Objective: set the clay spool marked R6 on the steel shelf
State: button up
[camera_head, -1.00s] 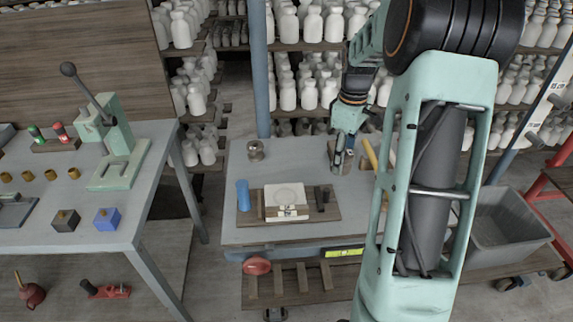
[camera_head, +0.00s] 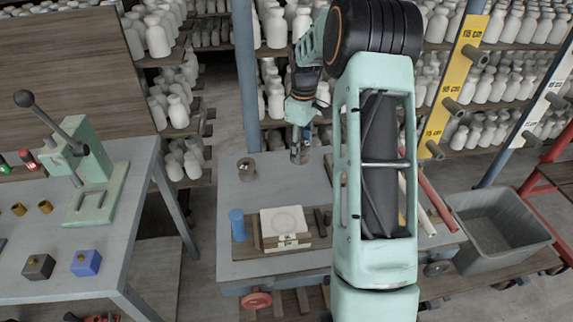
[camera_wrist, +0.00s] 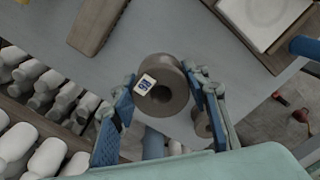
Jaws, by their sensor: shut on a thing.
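My gripper (camera_wrist: 161,92) is shut on a grey, round clay spool with a hole in its end. In the wrist view the spool (camera_wrist: 176,94) sits between the two blue-padded fingers, with a small white and blue tag on its end. In the head view the held spool (camera_head: 300,153) appears at the back of the grey table, below my gripper (camera_head: 300,132). A second spool (camera_head: 247,169) stands on the table to its left; it also shows in the wrist view (camera_wrist: 203,123). I cannot tell which shelf is steel.
Racks of white bottles (camera_head: 273,107) stand behind the table. A yellow height-marked post (camera_head: 452,90) with pegs is at right. A white plate on a board (camera_head: 285,228), a blue cylinder (camera_head: 237,224) and a grey bin (camera_head: 495,228) are nearby. The table's back left is mostly clear.

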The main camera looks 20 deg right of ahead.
jog(key=w+a+f, duration=0.1)
jog(key=f, duration=0.1)
jog(key=w+f, duration=0.2)
jog(key=w+a+f, duration=0.1)
jog(key=w+f, duration=0.1)
jog(key=shift+a+f, duration=0.15)
jog(key=shift+a, duration=0.15)
jog(key=shift+w+f+p, duration=0.1)
jog(key=shift+f+p, duration=0.2)
jog(key=shift+f, duration=1.2)
jog(key=shift+f, duration=0.2)
jog(key=o, duration=1.5)
jog(key=shift+r, duration=0.15)
notch_tip(320, 180, up, 12)
